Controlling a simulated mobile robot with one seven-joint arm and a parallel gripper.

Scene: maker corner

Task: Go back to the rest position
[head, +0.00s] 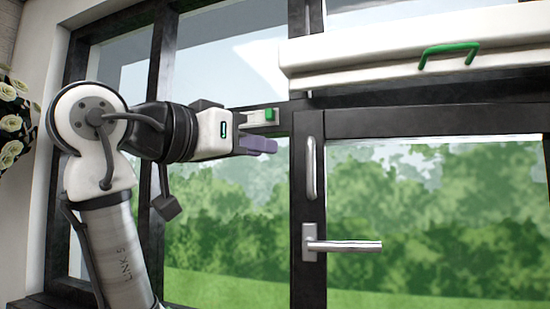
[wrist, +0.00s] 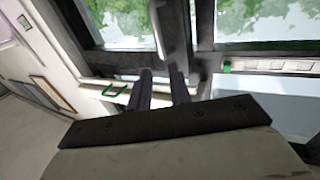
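My gripper (head: 276,146) is raised in front of the dark-framed window in the head view, on an outstretched arm pointing right. Its purple-grey fingers are empty. In the wrist view the two fingers (wrist: 160,72) stand apart with a narrow gap and nothing between them. The rest position itself is not marked in either view.
A white box with a green handle (head: 448,54) is above the door at upper right. A small white unit with a green button (head: 270,114) sits on the frame just beyond the fingers. A metal door lever (head: 342,245) is lower right.

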